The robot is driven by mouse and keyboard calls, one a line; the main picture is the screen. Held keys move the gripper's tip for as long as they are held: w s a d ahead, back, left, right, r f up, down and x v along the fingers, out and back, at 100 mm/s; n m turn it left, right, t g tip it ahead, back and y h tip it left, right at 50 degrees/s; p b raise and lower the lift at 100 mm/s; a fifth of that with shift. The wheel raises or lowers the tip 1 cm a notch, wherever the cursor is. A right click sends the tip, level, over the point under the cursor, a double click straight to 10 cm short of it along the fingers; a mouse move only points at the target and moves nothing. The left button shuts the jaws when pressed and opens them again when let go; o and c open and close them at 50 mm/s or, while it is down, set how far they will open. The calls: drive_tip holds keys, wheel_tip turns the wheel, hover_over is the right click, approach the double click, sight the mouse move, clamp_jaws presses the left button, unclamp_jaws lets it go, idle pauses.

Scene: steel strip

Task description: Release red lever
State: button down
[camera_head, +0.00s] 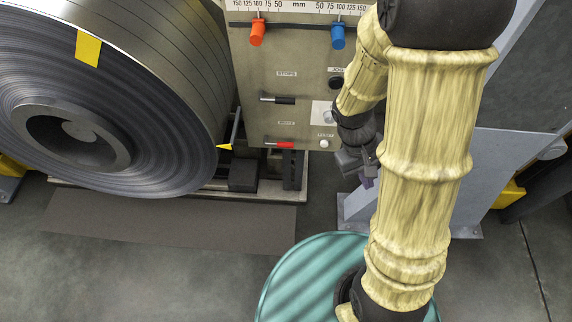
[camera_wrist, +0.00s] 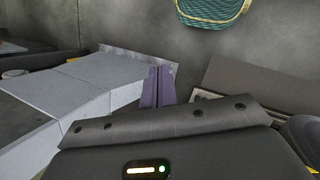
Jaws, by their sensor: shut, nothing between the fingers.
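The red lever (camera_head: 279,144) is on the lower part of the beige control panel (camera_head: 270,90), below a lever with a black grip (camera_head: 278,100). It lies about level, its red grip pointing right. My gripper (camera_head: 370,182) is to the right of the red lever and lower in the head view, apart from the panel. Its fingers are together and hold nothing; they also show as purple-grey fingers in the wrist view (camera_wrist: 158,86). The red lever is not visible in the wrist view.
A large steel coil (camera_head: 150,60) with a yellow tag (camera_head: 88,48) stands at left. A yellow pointer (camera_head: 224,147) is beside the panel's lower left. Orange (camera_head: 257,33) and blue (camera_head: 337,37) knobs are at the top of the panel. A grey-blue frame (camera_head: 500,160) stands right.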

drive_tip(key=w+d+f+n+h+b, duration=0.1)
drive_tip(key=d+f+n+h+b, duration=0.1)
drive_tip(key=f+h+b, duration=0.4)
drive_tip(key=w+d+f+n+h+b, duration=0.15)
drive_tip(key=f+b, duration=0.25)
drive_tip(key=f, duration=0.4)
drive_tip(key=w+f+n+t+h+b, duration=0.6)
drive_tip(key=w+f+n+h+b, duration=0.15)
drive_tip(key=f+b, duration=0.3)
drive_tip(key=w+a+f+n+t+y+b, duration=0.5)
drive_tip(key=a+f+n+t+y+b, duration=0.3)
drive_tip(key=a, duration=0.4)
drive_tip(key=w+a+f+n+t+y+b, duration=0.4)
drive_tip(key=a+f+n+t+y+b, duration=0.5)
drive_tip(key=a+f+n+t+y, duration=0.1)
wheel_tip(320, 180, down, 2)
drive_tip(key=a+n+t, duration=0.1)
drive_tip(key=n+t, duration=0.1)
drive_tip(key=t, duration=0.1)
drive_tip(key=shift+w+a+f+n, duration=0.15)
drive_tip(key=shift+w+a+n, duration=0.15)
drive_tip(key=shift+w+a, duration=0.1)
